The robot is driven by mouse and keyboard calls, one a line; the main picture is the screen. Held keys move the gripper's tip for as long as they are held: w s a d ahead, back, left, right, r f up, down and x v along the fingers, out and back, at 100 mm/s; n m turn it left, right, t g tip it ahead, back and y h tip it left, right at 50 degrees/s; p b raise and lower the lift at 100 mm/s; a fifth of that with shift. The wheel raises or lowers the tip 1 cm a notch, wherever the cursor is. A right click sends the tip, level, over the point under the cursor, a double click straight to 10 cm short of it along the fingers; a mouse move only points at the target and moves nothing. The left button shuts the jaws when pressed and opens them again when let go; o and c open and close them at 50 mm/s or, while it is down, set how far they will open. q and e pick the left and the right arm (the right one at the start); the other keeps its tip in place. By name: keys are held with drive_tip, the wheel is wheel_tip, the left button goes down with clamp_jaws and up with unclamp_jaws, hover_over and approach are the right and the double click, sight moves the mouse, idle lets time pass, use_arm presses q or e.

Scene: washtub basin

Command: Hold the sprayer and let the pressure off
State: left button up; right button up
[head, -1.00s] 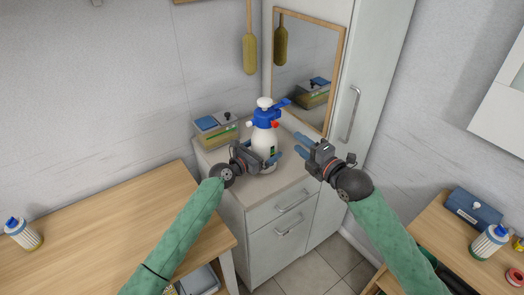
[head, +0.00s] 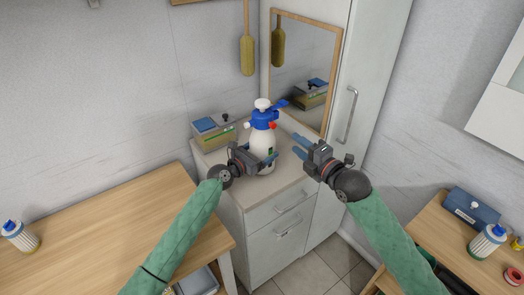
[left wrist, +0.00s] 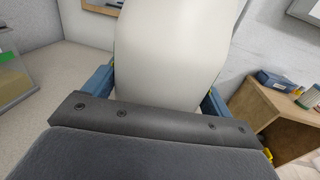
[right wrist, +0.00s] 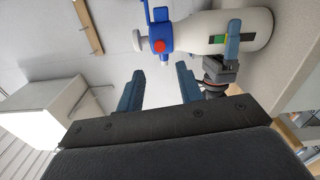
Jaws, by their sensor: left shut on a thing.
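The sprayer (head: 262,143) has a white bottle body and a blue head with a white knob on top and a red button. It stands upright on the cabinet top. My left gripper (head: 268,158) is shut on the bottle's body, and the white body fills the space between its fingers in the left wrist view (left wrist: 170,55). My right gripper (head: 299,146) is open and empty, to the right of the sprayer and apart from it. In the right wrist view the sprayer's red button (right wrist: 158,45) lies beyond the open fingers (right wrist: 158,88).
The cabinet (head: 270,222) has drawers and a framed mirror (head: 303,75) behind it. A box with a blue top (head: 213,132) stands left of the sprayer. A tall cupboard (head: 372,70) rises at the right. Wooden tables (head: 110,225) flank the cabinet.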

drive_tip(key=shift+f, duration=0.15)
drive_tip(key=c, duration=0.5)
drive_tip(key=shift+s+a+f, duration=0.4)
drive_tip(key=shift+s+a, duration=0.15)
drive_tip(key=shift+a, duration=0.2)
clamp_jaws()
drive_tip(key=s+a+r+m+h, duration=0.2)
drive_tip(key=s+r+m+h, duration=0.1)
drive_tip(key=s+m, duration=0.2)
drive_tip(key=shift+s+a+r+h, duration=0.2)
drive_tip(key=shift+s+r+h, duration=0.1)
drive_tip(key=shift+s, duration=0.35)
